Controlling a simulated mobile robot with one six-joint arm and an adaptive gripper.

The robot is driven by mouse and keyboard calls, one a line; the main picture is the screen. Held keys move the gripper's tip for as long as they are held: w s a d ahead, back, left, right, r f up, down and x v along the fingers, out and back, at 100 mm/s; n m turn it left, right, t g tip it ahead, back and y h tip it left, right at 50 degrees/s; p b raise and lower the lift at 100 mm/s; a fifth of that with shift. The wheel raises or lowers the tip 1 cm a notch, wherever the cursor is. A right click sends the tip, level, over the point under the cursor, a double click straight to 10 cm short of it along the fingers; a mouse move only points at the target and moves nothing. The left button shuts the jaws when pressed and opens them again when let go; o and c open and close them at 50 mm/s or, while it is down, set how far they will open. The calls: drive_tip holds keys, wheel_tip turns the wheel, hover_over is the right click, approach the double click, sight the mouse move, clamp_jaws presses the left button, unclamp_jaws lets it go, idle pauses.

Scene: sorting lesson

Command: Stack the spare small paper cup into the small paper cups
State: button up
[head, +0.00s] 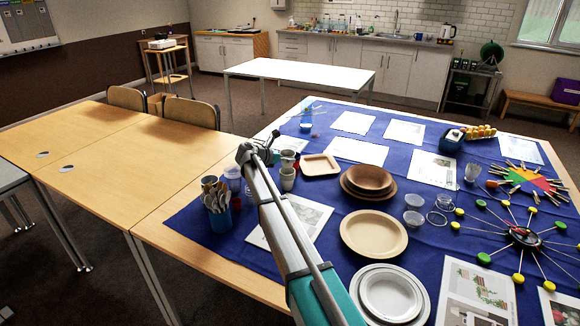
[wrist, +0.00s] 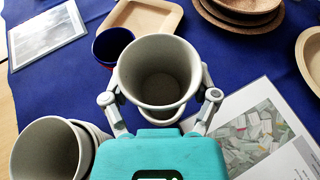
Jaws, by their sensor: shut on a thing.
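In the wrist view, my gripper (wrist: 160,97) is shut on a pale grey small paper cup (wrist: 160,72), one finger on each side. The cup's mouth faces the camera and it looks empty. More small paper cups (wrist: 45,150), with nested rims, stand at the lower left, apart from the held cup and partly cut off by the frame. In the head view, my gripper (head: 266,150) is over the near left part of the blue cloth, beside pale cups (head: 288,178). Which of these is held is hard to tell there.
A dark blue cup with red below (wrist: 112,45) stands just beyond the held cup. A square wooden tray (head: 320,165) and brown bowls (head: 368,180) lie to the right. A utensil holder (head: 218,218) stands at left. A printed sheet (wrist: 260,135) lies at the wrist view's right.

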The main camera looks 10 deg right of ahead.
sight(283, 164)
drive_tip(key=shift+f+b, duration=1.35)
drive_tip(key=shift+f, duration=0.3)
drive_tip(key=shift+f+b, duration=0.6)
drive_tip(key=o, duration=0.5)
drive_tip(key=shift+r, duration=0.25)
drive_tip(key=shift+r+p, duration=0.4)
drive_tip(key=shift+p, duration=0.2)
drive_tip(key=shift+s+a+r+p, duration=0.1)
drive_tip(key=shift+a+r+p, duration=0.05)
drive_tip(key=shift+r+p, duration=0.15)
drive_tip(key=p+v, duration=0.4)
drive_tip(key=v, duration=0.7)
drive_tip(key=shift+s+a, duration=0.15)
drive_tip(key=shift+a, duration=0.05)
